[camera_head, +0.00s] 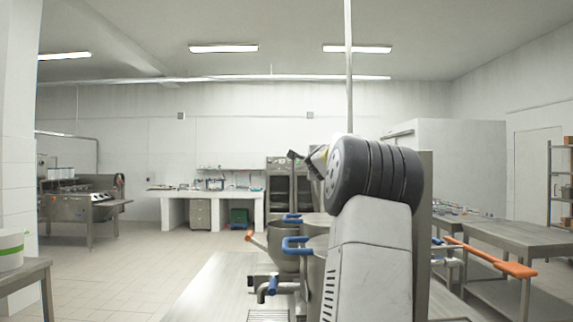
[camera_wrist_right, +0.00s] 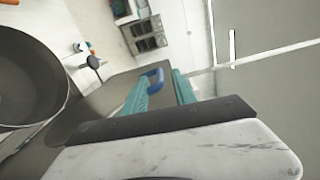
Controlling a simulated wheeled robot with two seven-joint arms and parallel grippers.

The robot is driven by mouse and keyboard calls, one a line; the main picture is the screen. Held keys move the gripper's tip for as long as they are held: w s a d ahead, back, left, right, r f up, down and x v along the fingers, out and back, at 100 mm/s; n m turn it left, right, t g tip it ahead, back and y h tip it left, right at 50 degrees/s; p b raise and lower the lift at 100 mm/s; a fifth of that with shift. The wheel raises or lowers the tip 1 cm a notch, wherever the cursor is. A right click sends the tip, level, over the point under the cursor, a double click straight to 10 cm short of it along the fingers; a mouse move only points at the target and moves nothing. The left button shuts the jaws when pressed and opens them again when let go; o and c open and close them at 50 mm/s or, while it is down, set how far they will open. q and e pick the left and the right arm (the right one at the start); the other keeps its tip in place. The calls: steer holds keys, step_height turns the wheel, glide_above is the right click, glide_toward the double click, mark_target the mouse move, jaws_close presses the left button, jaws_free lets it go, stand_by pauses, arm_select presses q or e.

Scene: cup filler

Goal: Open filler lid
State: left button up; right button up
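The metal filler (camera_head: 315,255) stands ahead, with round steel vessels partly hidden behind my right arm. Blue handles show on it: one at the upper rim (camera_head: 292,218), one in front (camera_head: 295,245) and one low at the spout (camera_head: 272,285). In the right wrist view, my right gripper (camera_wrist_right: 165,88) has two teal fingers standing apart. A blue handle (camera_wrist_right: 153,75) shows between their tips; I cannot tell whether they touch it. A round grey vessel (camera_wrist_right: 30,85) is at the left there. In the head view my right arm hides the right fingers. My left gripper is out of view.
An orange-ended handle (camera_head: 250,236) sticks out left of the filler. A steel table (camera_head: 490,236) and an orange paddle (camera_head: 515,269) are at the right. A white tub (camera_head: 10,248) stands at the far left. The tiled floor at left is clear.

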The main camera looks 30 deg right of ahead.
steer(key=v, duration=0.3)
steer(key=shift+s, duration=0.45)
steer(key=shift+s+a, duration=0.4)
steer(key=shift+s, duration=0.05)
